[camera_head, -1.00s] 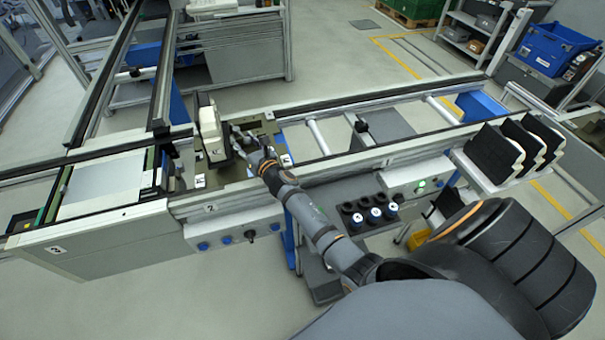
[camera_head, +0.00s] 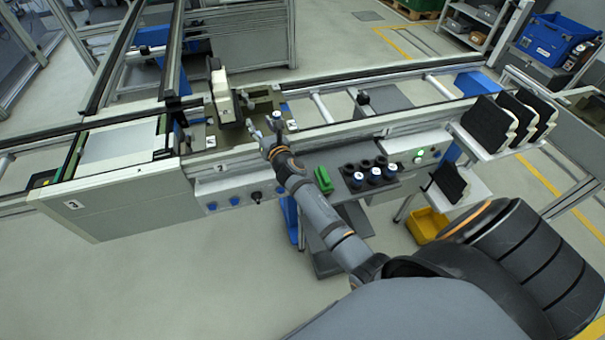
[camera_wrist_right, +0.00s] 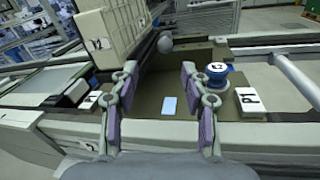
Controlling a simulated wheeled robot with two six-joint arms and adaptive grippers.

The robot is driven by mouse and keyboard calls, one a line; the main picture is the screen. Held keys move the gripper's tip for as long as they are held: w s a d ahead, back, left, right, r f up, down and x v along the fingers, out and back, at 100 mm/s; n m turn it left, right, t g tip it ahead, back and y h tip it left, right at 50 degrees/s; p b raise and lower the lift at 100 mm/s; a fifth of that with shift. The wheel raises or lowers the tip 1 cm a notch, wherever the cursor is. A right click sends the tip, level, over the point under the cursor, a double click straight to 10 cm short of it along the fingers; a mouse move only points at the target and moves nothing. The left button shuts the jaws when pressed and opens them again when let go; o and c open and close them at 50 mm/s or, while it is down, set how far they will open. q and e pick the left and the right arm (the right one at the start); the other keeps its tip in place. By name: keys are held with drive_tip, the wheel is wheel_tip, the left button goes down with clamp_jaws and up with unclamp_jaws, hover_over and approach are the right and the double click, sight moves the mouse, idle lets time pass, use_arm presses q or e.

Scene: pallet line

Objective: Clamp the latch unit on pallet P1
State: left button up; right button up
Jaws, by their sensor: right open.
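The pallet (camera_head: 262,102), an olive-brown plate, lies on the conveyor line. A white label block reading P1 (camera_wrist_right: 250,102) sits at its right in the right wrist view. A tall beige upright unit with a dark side (camera_head: 220,92) stands at the pallet's left; it also shows in the wrist view (camera_wrist_right: 108,32). I cannot tell whether it is the latch unit. A grey ball knob (camera_wrist_right: 165,44) shows beside it. My right gripper (camera_head: 268,128) is open and empty over the pallet's near edge; its spread fingers show in the wrist view (camera_wrist_right: 158,82). My left gripper is out of view.
A blue round piece with a white top (camera_wrist_right: 217,74) stands at the pallet's right. The conveyor's near rail (camera_head: 350,130) runs in front. Black panels (camera_head: 485,122) stand at the right.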

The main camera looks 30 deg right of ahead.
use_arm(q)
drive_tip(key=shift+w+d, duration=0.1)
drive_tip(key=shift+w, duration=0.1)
use_arm(e)
drive_tip(key=s+d+f+m+g+h, duration=0.1)
drive_tip(key=s+d+f+m+g, duration=0.2)
drive_tip(key=s+m, duration=0.4)
drive_tip(key=s+d+f+m+g+h, duration=0.2)
drive_tip(key=s+m, duration=0.5)
drive_tip(key=m, duration=0.4)
wheel_tip(320, 180, down, 2)
drive_tip(key=shift+d+f+m+g, duration=0.3)
drive_tip(key=shift+d+g, duration=0.15)
drive_tip(key=shift+g, duration=0.45)
drive_tip(key=shift+s, duration=0.15)
